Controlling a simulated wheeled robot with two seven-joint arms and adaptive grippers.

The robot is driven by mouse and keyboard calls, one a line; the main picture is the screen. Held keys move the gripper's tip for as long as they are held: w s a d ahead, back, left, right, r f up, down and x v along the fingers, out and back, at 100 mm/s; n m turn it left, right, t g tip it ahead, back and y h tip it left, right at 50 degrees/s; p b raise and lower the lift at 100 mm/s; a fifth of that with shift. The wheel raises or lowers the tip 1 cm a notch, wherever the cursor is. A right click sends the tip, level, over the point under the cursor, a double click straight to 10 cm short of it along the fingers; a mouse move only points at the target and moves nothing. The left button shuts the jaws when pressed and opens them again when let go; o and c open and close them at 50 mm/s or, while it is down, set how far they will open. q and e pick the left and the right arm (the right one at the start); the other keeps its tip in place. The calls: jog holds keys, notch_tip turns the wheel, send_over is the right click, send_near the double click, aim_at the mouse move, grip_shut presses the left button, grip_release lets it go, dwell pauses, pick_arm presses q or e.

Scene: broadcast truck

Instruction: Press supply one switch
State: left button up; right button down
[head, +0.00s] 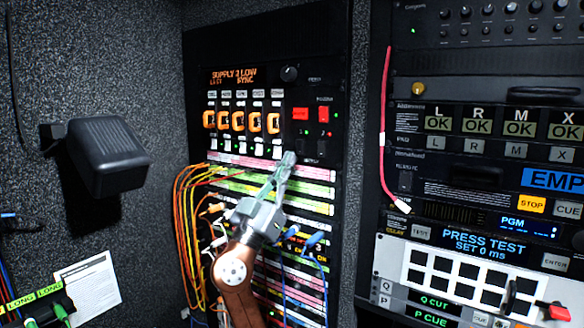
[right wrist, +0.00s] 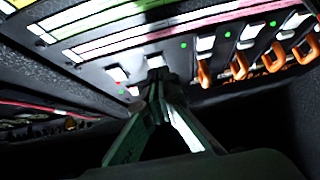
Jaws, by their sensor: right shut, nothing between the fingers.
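The supply panel (head: 268,70) stands in the rack, with an orange display reading "SUPPLY 2 LOW" and "SYNC". My left gripper is out of view.
Several orange guarded switches (head: 240,121) line the panel left of the gripper. Below are a patch bay (head: 300,190) and coloured cables (head: 190,215). A red cable (head: 384,130) hangs right. A black box (head: 108,148) juts from the left wall.

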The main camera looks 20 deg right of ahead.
pick_arm(q)
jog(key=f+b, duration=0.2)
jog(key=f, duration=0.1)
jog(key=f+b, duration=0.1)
jog(key=b, duration=0.1)
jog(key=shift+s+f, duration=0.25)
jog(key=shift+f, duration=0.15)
pick_arm(e)
jog(key=v, duration=1.1)
jog(key=shift+f, duration=0.45)
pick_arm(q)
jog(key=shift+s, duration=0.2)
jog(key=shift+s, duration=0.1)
